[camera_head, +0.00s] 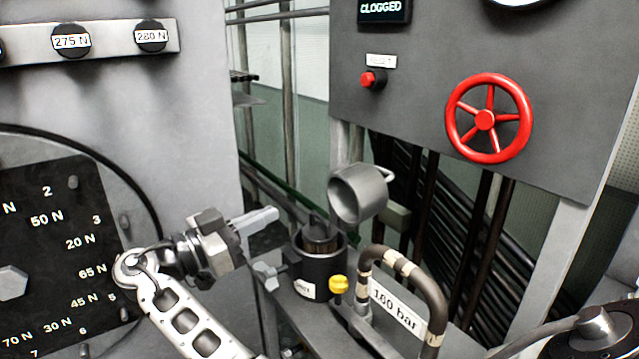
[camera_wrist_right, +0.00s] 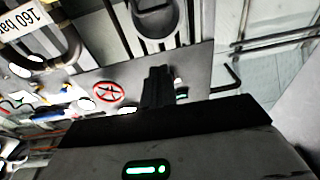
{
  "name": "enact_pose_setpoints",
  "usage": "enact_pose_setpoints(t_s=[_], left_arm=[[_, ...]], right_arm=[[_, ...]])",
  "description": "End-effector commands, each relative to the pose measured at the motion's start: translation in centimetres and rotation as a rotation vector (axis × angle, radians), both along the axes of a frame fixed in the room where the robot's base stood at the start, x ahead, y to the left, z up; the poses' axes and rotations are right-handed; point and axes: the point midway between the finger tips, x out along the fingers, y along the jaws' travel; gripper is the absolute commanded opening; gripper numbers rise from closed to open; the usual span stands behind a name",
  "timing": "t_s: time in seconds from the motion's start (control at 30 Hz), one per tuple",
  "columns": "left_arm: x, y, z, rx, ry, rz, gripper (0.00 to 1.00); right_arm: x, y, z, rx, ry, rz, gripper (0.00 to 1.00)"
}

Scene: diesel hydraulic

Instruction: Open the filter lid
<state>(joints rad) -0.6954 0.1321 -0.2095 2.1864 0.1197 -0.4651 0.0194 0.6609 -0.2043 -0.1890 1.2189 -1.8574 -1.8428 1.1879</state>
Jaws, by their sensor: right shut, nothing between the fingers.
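The filter lid (camera_head: 358,195) is a grey round cap with a small handle. It stands tilted up, its hollow side facing me, above and to the right of the filter housing (camera_head: 318,282), a black cylinder. The housing's top is uncovered and a dark brownish insert shows inside. My right gripper (camera_head: 274,214) is shut and empty, left of the housing and apart from the lid. Its dark fingers (camera_wrist_right: 158,88) also show together in the right wrist view, with a dark rounded thing above them that I cannot name surely. My left gripper is not in view.
A pipe loop (camera_head: 432,290) with a "160 bar" label stands right of the housing, beside a yellow knob (camera_head: 338,285). A red handwheel (camera_head: 489,118) and red button (camera_head: 368,79) are on the grey panel behind. A dark numbered plate (camera_head: 60,255) is at the left.

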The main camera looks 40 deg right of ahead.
Motion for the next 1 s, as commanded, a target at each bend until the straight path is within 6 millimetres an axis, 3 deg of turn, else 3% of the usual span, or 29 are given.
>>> enact_pose_setpoints(t_s=[0.17,0.7,1.0], left_arm=[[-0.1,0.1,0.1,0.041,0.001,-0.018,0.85],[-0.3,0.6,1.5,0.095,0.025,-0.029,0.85],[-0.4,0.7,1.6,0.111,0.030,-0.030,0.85]], right_arm=[[-0.6,-1.3,0.7,0.000,0.009,-0.040,0.00],[-1.8,-11.7,2.1,-0.001,0.008,-0.036,0.00],[-1.9,-13.7,2.1,0.000,0.007,-0.033,0.00]])
